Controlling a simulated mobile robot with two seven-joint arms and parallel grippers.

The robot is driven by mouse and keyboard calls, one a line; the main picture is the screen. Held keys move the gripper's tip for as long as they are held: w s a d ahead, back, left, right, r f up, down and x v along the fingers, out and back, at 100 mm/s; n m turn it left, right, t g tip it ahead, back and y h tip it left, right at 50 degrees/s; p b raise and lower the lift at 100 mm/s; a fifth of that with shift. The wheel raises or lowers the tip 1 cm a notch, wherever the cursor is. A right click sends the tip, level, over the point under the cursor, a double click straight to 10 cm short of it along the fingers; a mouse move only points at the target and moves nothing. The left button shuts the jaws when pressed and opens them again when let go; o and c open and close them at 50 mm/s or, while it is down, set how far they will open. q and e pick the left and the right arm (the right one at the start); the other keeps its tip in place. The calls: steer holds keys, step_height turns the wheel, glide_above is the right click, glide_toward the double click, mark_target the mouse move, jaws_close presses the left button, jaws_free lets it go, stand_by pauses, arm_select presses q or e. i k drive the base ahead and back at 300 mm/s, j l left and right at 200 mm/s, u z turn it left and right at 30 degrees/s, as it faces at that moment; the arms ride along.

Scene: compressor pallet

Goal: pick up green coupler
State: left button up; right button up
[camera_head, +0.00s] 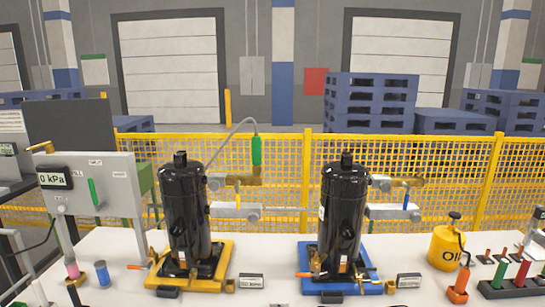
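A green cylindrical coupler (256,151) stands upright above a brass fitting (243,179) beside the left black compressor (185,212). A thin grey hose (226,137) arcs from its top down to the left, behind the compressor. I cannot tell whether the coupler is seated on the brass fitting or only in front of or behind it. Neither of my grippers is in view, and nothing is seen holding the coupler.
The left compressor is on a yellow base (217,274); a second compressor (341,215) is on a blue base (313,256). A grey gauge box (115,180) stands left. A yellow oil can (446,246) and a tool rack (512,291) stand right. Yellow mesh fencing (283,165) runs behind.

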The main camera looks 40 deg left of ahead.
mark_target(257, 140)
steer(key=i+l, duration=0.15)
steer(key=l, duration=0.2)
steer(key=i+l, duration=0.15)
steer(key=l, duration=0.25)
steer(key=i+l, duration=0.15)
steer(key=l, duration=0.2)
steer(key=i+l, duration=0.15)
steer(key=l, duration=0.25)
steer(key=u, duration=0.05)
